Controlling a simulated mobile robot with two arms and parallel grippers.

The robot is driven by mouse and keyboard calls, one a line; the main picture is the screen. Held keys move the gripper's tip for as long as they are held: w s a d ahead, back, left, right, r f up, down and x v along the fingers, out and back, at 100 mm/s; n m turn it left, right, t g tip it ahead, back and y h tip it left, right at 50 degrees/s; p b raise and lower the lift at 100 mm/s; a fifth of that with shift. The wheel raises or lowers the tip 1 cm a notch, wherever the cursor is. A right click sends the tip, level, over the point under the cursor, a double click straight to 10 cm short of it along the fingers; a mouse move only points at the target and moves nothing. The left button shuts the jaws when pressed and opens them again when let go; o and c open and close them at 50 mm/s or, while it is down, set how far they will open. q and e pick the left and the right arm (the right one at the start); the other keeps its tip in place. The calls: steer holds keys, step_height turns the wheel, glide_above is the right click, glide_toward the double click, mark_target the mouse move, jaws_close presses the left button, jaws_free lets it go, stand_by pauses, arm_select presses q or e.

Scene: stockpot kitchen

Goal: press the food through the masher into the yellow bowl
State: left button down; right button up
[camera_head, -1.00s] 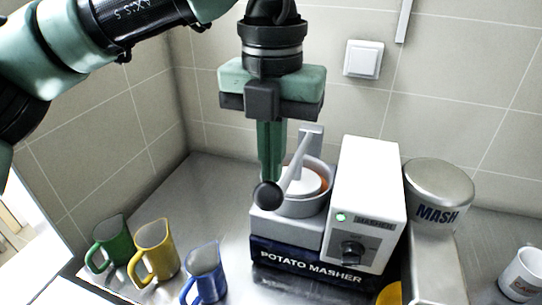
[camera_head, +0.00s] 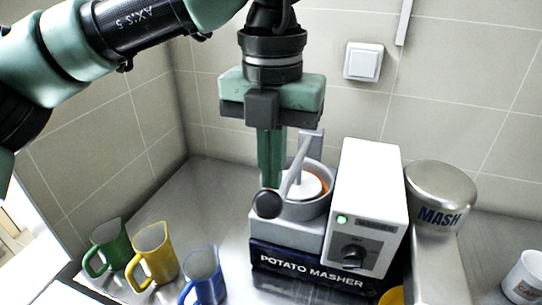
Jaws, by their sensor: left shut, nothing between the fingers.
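The potato masher (camera_head: 311,262) stands on the steel counter, a white box with a green light and a dark knob beside a grey round chamber (camera_head: 307,208). A white disc and some orange food show inside the chamber. A grey lever (camera_head: 298,167) with a dark ball knob (camera_head: 267,204) reaches over the chamber. My left gripper (camera_head: 270,183) points down with its fingers shut and empty, just above the ball knob; I cannot tell whether they touch. The yellow bowl (camera_head: 393,297) shows only as a sliver at the bottom edge. My right gripper is not in view.
Green (camera_head: 108,248), yellow (camera_head: 153,256) and blue (camera_head: 203,276) mugs stand at the lower left. A steel MASH container (camera_head: 440,195) stands right of the masher, and a white mug (camera_head: 524,276) at the far right. Tiled walls close off the back and left.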

mark_target(272, 195)
arm_select(q)
steer(key=shift+f+b, duration=1.95)
steer(key=shift+f, duration=0.35)
stand_by(2.8)
stand_by(2.9)
